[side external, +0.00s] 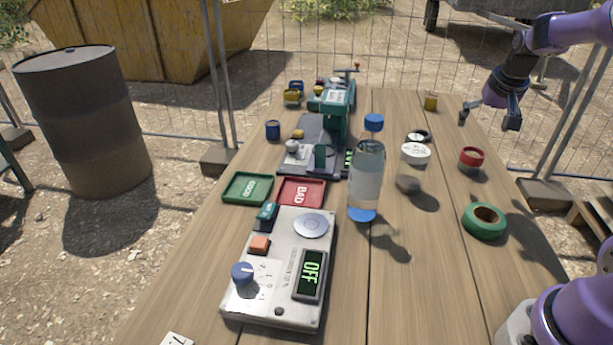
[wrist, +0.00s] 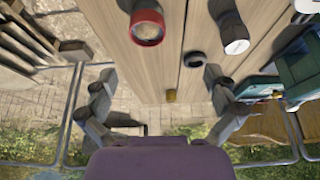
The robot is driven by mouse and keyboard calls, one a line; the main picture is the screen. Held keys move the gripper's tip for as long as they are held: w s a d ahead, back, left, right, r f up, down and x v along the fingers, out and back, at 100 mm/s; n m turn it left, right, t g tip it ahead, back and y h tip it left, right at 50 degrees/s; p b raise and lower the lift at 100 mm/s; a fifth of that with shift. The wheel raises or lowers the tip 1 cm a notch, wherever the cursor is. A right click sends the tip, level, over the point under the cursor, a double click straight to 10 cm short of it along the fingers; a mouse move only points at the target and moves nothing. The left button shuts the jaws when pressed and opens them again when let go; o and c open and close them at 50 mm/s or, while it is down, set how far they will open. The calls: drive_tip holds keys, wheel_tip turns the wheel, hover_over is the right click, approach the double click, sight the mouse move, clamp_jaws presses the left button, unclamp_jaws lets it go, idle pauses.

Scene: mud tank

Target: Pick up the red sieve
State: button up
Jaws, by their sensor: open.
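The red sieve (side external: 471,158) is a short round cup with a red rim, standing on the right part of the wooden table in the side view. In the wrist view the red sieve (wrist: 147,25) is near the top, and its round opening shows a tan inside. My gripper (side external: 488,116) is open and empty, up in the air by the table's far right edge, beyond the sieve and apart from it.
Near the sieve are a jar with a white lid (side external: 412,170), a black ring (side external: 420,134), a green tape roll (side external: 484,221) and a small yellow cup (side external: 430,102). A tall bottle (side external: 367,180) stands mid-table. A control box (side external: 281,265) is in front. Wire fencing runs behind the table.

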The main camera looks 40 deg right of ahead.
hover_over(472, 156)
drive_tip(key=s+a, duration=0.1)
drive_tip(key=a, duration=0.1)
wheel_tip(472, 156, down, 5)
drive_tip(key=shift+s+d+r, duration=0.1)
drive_tip(key=shift+s, duration=0.05)
drive_tip(key=shift+s+x, duration=0.15)
drive_tip(key=shift+x, duration=1.4)
drive_tip(key=shift+s+x, duration=0.1)
drive_tip(key=shift+x, duration=1.5)
drive_tip(key=c, duration=1.2)
